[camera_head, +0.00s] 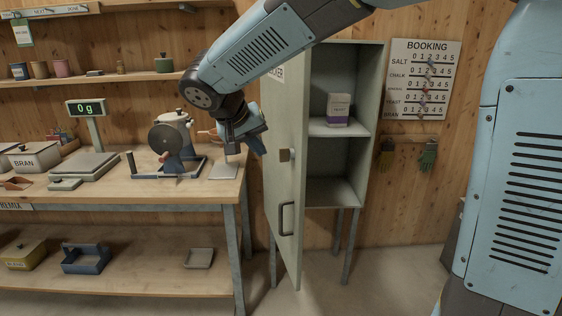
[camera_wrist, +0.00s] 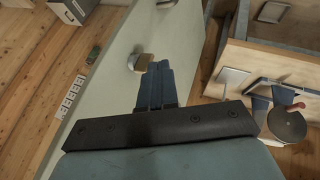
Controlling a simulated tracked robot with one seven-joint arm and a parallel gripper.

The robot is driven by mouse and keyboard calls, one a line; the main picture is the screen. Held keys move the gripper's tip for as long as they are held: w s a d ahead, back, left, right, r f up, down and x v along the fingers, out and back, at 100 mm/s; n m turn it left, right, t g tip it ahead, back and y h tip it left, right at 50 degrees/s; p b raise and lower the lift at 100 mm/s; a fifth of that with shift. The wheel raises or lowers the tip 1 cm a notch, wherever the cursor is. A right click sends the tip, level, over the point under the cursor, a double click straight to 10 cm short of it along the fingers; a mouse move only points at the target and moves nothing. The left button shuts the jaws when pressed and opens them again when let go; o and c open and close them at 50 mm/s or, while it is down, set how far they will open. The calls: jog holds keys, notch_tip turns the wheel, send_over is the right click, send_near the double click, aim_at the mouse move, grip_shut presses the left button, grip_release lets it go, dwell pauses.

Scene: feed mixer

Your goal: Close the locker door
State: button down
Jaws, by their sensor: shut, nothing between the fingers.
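The grey-green locker (camera_head: 340,120) stands against the wooden wall. Its door (camera_head: 285,195) stands open and swings out toward me, with the shelves inside visible. My gripper (camera_head: 259,148) is shut and empty, just left of the door's outer face at about latch height.
A white and purple package (camera_head: 338,110) stands on the locker shelf. Left of the door is a workbench (camera_head: 120,202) with a hand mill (camera_head: 172,140) and a scale (camera_head: 85,165). Gloves (camera_head: 428,155) hang on the wall to the right. The floor before the locker looks clear.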

send_near(294, 175)
notch_tip(294, 175, down, 3)
jog(key=w+a, duration=0.1)
jog(key=a, duration=0.1)
jog(key=shift+w+d+f, duration=0.1)
jog(key=shift+w+d, duration=0.1)
jog(key=shift+d, duration=0.45)
jog(key=shift+w+d+f, duration=0.1)
jog(key=shift+w+d, duration=0.1)
jog(key=shift+d, duration=0.4)
jog(key=shift+w+d+f, duration=0.1)
jog(key=shift+w+d, duration=0.1)
jog(key=shift+d, duration=0.45)
